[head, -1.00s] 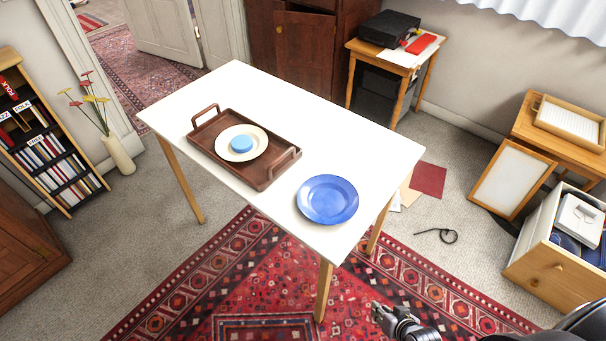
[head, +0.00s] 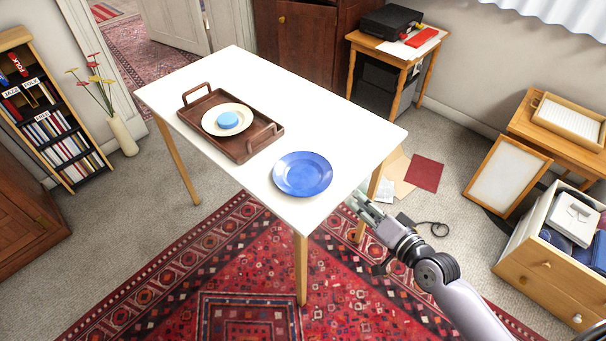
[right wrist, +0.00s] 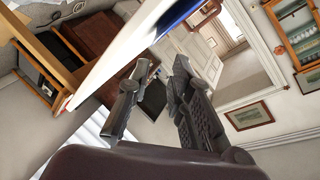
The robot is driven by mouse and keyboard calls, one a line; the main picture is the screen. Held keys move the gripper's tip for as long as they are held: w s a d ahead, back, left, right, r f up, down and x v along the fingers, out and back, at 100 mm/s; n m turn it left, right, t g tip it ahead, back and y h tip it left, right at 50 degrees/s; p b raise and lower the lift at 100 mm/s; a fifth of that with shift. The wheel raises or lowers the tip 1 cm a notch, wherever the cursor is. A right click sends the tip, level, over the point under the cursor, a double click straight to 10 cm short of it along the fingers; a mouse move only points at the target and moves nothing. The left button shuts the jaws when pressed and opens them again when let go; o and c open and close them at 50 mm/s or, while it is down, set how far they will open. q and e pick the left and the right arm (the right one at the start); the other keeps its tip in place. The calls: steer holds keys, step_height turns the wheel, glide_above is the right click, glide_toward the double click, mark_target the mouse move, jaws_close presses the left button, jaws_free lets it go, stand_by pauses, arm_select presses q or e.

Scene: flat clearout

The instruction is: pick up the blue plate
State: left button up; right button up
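The blue plate (head: 302,174) lies flat on the white table (head: 325,130), near its front right corner. In the right wrist view a strip of the plate's blue edge (right wrist: 182,18) shows above the table's edge (right wrist: 120,55). My right gripper (head: 358,203) is beside the table's right edge, to the right of the plate and apart from it. In the right wrist view its two fingers (right wrist: 155,85) are spread with nothing between them. My left gripper is not in either view.
A brown tray (head: 240,153) with a cream plate (head: 210,122) and a light blue round thing (head: 228,120) on it lies left of the blue plate. A side table (head: 398,50) stands behind. An open drawer unit (head: 540,265) stands at the right. Patterned rug lies in front.

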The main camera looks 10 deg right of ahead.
mark_target(332, 188)
steer(key=x, duration=1.2)
steer(key=shift+f, duration=0.1)
steer(key=shift+s, duration=0.1)
jaws_close()
